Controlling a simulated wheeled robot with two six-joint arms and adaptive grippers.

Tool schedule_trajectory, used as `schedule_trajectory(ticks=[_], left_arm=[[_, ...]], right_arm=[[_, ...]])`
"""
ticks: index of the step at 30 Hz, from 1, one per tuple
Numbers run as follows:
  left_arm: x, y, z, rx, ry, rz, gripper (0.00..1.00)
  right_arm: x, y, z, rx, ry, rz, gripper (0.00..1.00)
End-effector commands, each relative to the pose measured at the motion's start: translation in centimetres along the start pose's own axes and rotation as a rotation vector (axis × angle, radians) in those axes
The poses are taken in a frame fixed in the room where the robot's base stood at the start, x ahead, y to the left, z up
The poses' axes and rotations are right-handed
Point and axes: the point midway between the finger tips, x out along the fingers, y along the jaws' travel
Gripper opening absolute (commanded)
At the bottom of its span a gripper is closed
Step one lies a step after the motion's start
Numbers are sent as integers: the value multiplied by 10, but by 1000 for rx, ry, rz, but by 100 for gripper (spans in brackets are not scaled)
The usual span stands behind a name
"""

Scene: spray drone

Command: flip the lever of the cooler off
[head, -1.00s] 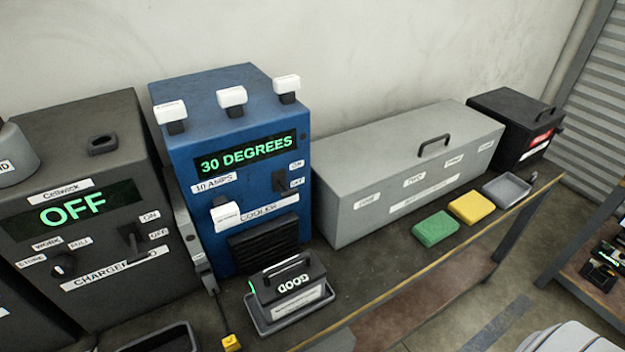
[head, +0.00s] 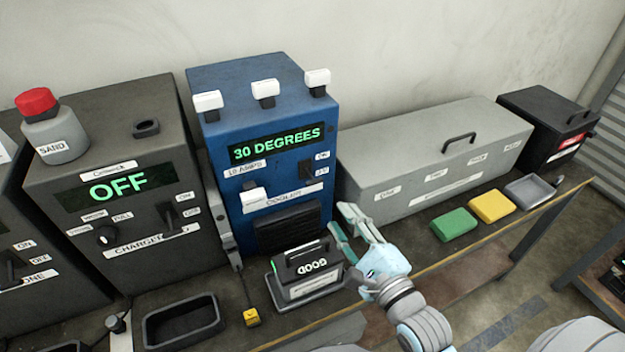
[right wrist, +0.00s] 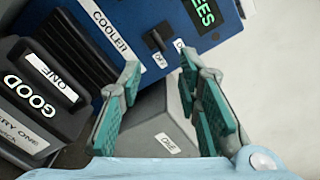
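The cooler (head: 225,140) is a blue box with a green "30 DEGREES" display and a "COOLER" label. Its small black lever (head: 307,173) is on the right of the front, beside small white labels. I cannot surely tell which way the lever is set. My right gripper (head: 339,215) is open and empty, in front of the cooler's lower right and below the lever. In the right wrist view the lever (right wrist: 157,41) shows just beyond the gap between the open fingertips (right wrist: 160,62), apart from them. My left gripper is not in view.
A black battery (head: 305,265) marked "GOOD" stands in a tray close left of my right gripper. A long grey box (head: 420,165) is right of the cooler. The dark charger (head: 135,170), reading "OFF", is left. Green (head: 454,224) and yellow (head: 491,206) blocks lie at the right.

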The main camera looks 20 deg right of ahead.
Motion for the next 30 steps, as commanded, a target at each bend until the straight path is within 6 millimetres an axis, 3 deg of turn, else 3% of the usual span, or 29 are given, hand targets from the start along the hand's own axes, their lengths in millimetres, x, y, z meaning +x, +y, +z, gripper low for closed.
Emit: schedule_trajectory(ticks=[9,15,27,30], left_arm=[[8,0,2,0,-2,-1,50],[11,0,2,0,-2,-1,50],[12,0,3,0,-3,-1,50],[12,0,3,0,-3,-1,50]], right_arm=[[86,2,0,-1,-1,1,31],[121,2,-1,-2,1,4,31],[132,2,-1,-4,2,6,31],[132,2,-1,-4,2,6,15]])
